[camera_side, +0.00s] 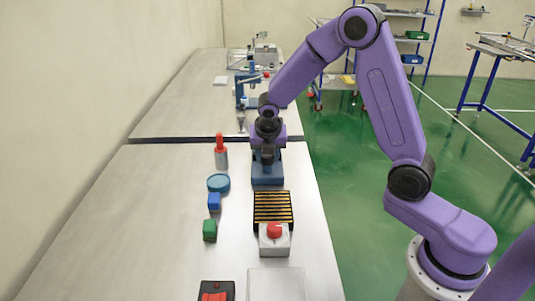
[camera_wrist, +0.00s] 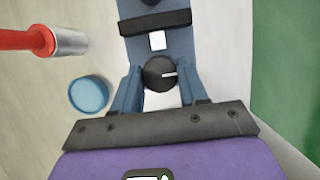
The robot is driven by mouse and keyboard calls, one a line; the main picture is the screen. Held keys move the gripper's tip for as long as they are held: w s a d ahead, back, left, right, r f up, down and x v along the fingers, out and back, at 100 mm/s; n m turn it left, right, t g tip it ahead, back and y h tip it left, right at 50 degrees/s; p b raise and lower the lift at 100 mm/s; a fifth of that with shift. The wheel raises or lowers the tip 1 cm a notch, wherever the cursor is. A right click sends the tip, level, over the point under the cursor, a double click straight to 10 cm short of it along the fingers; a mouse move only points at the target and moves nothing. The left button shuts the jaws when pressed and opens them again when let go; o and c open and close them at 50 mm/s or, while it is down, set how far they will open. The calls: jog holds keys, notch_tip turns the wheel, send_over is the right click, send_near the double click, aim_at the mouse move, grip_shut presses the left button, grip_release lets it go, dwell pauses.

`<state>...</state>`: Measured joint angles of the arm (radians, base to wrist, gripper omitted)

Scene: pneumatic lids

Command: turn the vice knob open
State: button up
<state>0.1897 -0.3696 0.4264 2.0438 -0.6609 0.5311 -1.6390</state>
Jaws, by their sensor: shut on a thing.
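The blue vice (camera_side: 268,174) stands on the table under my gripper (camera_side: 267,156) in the side view. In the wrist view the vice body (camera_wrist: 160,42) runs up from the centre, with a dark bar across it and a small white square. Its round black knob (camera_wrist: 156,73) has a white mark pointing right. My gripper (camera_wrist: 161,77) has its two blue fingers on the knob's left and right sides, shut on it. In the side view the knob is hidden by my gripper.
The table's left side is clear.

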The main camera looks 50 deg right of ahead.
jog(key=o, duration=1.1)
jog(key=shift+c, duration=0.2)
jog(key=shift+r, duration=0.1)
jog(key=v, duration=1.7)
jog(key=shift+a, duration=0.2)
jog(key=shift+s, duration=0.1)
